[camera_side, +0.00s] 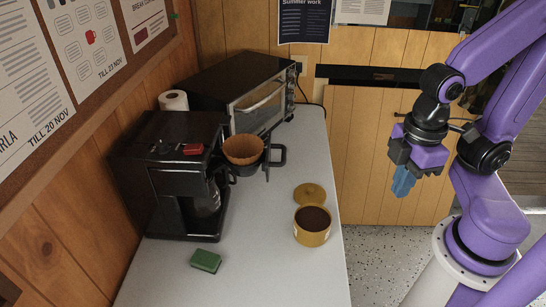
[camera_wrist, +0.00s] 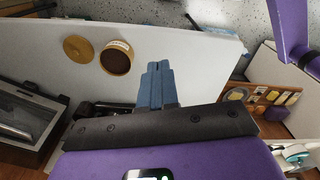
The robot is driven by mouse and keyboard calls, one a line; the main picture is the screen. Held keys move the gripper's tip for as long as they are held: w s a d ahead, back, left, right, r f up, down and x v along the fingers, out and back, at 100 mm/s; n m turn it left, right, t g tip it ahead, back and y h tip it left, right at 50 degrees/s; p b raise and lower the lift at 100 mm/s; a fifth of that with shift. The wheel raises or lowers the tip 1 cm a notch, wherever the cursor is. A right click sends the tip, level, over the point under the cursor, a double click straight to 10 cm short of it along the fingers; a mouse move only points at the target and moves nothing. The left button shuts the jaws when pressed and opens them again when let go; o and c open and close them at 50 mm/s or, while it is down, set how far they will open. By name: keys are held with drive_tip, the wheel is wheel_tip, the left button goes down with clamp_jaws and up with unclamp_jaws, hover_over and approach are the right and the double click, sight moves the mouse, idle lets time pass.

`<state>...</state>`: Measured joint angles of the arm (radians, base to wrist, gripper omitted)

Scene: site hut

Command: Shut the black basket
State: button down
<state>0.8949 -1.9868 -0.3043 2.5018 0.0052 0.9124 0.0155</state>
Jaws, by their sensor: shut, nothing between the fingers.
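The black basket (camera_side: 247,170) is swung out from the front of the black coffee maker (camera_side: 170,165) in the side view. A brown paper filter (camera_side: 242,149) sits in it, and its handle (camera_side: 279,155) points right. My gripper (camera_side: 403,186) is shut and empty, with blue fingers pointing down. It hangs in the air to the right of the table, well apart from the basket. The wrist view shows the fingers (camera_wrist: 158,78) together. Dark parts beside them there are mostly hidden by my gripper, and I cannot tell whether they include the basket.
On the white table (camera_side: 272,262), an open tin of brown grounds (camera_side: 312,222) and its lid (camera_side: 309,194) stand right of the coffee maker. A green sponge (camera_side: 206,260) lies in front. A toaster oven (camera_side: 258,98) and a paper roll (camera_side: 173,100) are behind.

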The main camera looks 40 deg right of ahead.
drive_tip(key=w+d+r+n+t+y, duration=0.2)
drive_tip(key=w+n, duration=0.8)
drive_tip(key=n, duration=0.7)
drive_tip(key=w+d+r+n+t+y, duration=0.1)
drive_tip(key=w+d+n, duration=0.1)
drive_tip(key=w+n, duration=1.1)
drive_tip(key=w+a+f+n, duration=0.2)
drive_tip(key=a+f, duration=0.3)
drive_tip(key=f, duration=0.3)
drive_tip(key=shift+w+a+n, duration=0.25)
drive_tip(key=shift+a+n, duration=0.15)
drive_tip(key=shift+f, duration=0.1)
